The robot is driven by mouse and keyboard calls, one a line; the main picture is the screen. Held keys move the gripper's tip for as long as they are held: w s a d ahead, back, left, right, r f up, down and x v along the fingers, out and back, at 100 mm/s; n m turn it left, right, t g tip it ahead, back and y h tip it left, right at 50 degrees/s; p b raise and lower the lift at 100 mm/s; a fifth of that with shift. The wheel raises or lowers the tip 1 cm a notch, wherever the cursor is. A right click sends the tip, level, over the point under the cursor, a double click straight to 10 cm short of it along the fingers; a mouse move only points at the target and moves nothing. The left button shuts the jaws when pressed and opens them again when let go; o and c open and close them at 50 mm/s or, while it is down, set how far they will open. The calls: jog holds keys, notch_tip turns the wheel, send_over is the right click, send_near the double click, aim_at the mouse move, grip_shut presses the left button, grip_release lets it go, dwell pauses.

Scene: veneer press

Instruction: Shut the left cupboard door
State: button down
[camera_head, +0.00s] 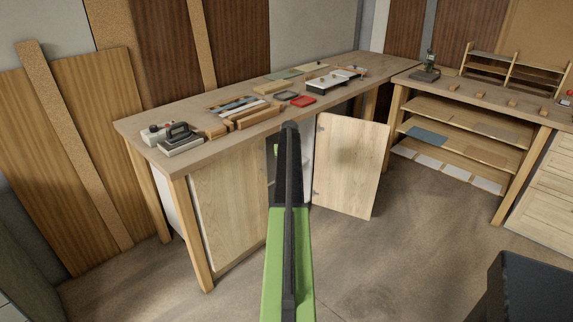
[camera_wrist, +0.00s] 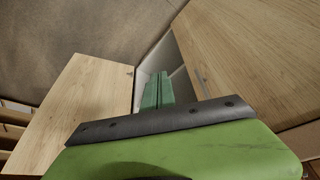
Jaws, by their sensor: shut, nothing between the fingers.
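The left cupboard door (camera_head: 228,200) is a pale wood panel under the near end of the bench. It looks roughly in line with the bench front; I cannot tell whether it is fully shut. In the wrist view it appears to be the large panel (camera_wrist: 245,45) on the right, with a small metal handle. The other door (camera_head: 350,165) stands wide open, also at left in the wrist view (camera_wrist: 85,110). My gripper (camera_wrist: 157,88) is shut and empty, its green fingers pointing at the white cupboard opening between the panels. My arm mostly hides it in the head view.
A shelf unit (camera_head: 460,125) stands at the right. The open door juts over the floor; the floor (camera_head: 420,240) to its right is clear.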

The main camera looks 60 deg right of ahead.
jog(key=s+a+r+p, duration=0.1)
jog(key=s+r+p, duration=0.5)
jog(key=r+p, duration=0.3)
jog(key=shift+s+a+r, duration=0.2)
jog(key=shift+s, duration=0.05)
